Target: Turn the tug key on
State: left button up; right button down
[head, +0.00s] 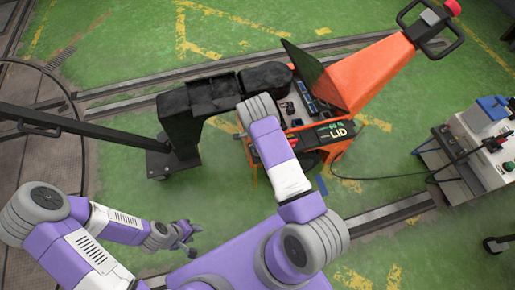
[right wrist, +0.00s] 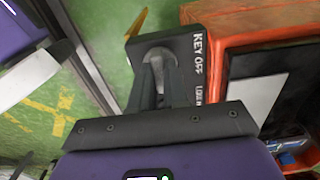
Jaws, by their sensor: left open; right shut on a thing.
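The orange tug (head: 362,75) stands at upper centre in the head view, its dark lid raised and its panel (head: 335,131) lit with "LID". In the right wrist view, a dark key plate (right wrist: 203,62) reads "KEY OFF", with a second label partly covered. The grey tug key (right wrist: 156,58) sits on this plate. My right gripper (right wrist: 159,80) is shut on the key; its fingers partly hide it. In the head view my right forearm hides that gripper. My left gripper (head: 191,236) is open and empty, low at left centre, away from the tug.
A black coupling arm on a wheeled stand (head: 180,120) adjoins the tug's left side. A white equipment cart (head: 470,135) stands at right, with a cable running toward the tug. Rails (head: 390,210) cross the green floor. Open floor surrounds my left gripper.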

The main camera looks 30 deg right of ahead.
jog(key=shift+d, duration=0.1)
jog(key=c, duration=1.1)
grip_release()
notch_tip(320, 180, up, 8)
jog(key=p, duration=0.3)
jog(key=shift+f, duration=0.2)
